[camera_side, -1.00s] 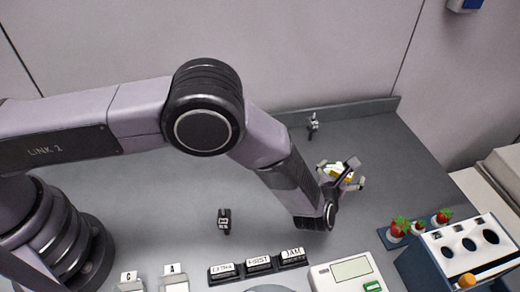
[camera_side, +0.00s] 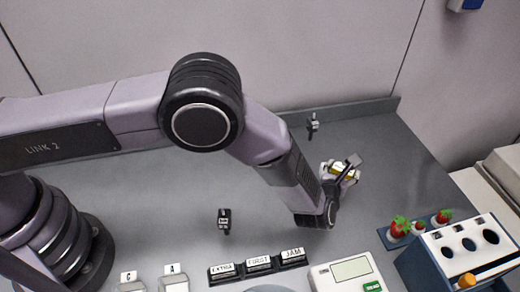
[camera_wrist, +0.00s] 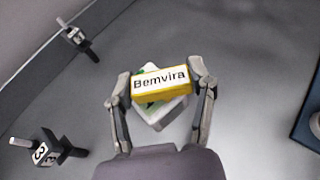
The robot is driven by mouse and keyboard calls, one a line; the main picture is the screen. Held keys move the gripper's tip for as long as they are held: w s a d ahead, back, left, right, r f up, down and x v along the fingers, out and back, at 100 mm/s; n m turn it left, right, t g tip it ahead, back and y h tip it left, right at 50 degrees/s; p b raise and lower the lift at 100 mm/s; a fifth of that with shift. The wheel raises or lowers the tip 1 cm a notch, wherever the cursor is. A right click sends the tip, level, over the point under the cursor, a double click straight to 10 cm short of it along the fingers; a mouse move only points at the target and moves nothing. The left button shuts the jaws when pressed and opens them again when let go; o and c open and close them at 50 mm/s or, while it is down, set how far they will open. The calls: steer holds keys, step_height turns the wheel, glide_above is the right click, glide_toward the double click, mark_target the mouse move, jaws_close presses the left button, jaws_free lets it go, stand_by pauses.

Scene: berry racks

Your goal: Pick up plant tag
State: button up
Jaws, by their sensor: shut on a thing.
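The plant tag (camera_wrist: 160,82) is a yellow block with a white face that reads "Bemvira". In the side view it is a small yellow and white patch (camera_side: 343,171) at the right of the bench. My gripper (camera_wrist: 161,88) is shut on the plant tag, with one finger at each end of it. A whitish piece with green marks (camera_wrist: 160,113) shows behind and below the tag; I cannot tell whether it is part of it. In the side view the fingers partly hide the tag, and I cannot tell whether it is clear of the bench.
A dark clamp-like piece (camera_side: 313,122) stands at the back, another (camera_side: 224,220) mid-bench. Labelled black blocks (camera_side: 258,264) and a scale (camera_side: 346,272) are in front. A blue rack (camera_side: 455,254) and strawberries on a blue strip (camera_side: 397,239) stand at right.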

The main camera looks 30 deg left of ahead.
mark_target(343, 169)
step_height(343, 169, up, 3)
steer(key=s+a+r, duration=0.9)
steer(key=a+r, duration=0.1)
steer(key=a, duration=0.1)
steer(key=w+d+f, duration=0.2)
steer(key=w+f, duration=0.1)
steer(key=w+d+f, duration=0.3)
steer(key=w, duration=0.1)
steer(key=w+d+f, duration=0.3)
steer(key=shift+w+d+f, duration=0.25)
steer(key=shift+w+f, duration=0.1)
steer(key=shift+f, duration=0.05)
steer(key=shift+w+d+f, duration=0.15)
steer(key=shift+f, duration=1.65)
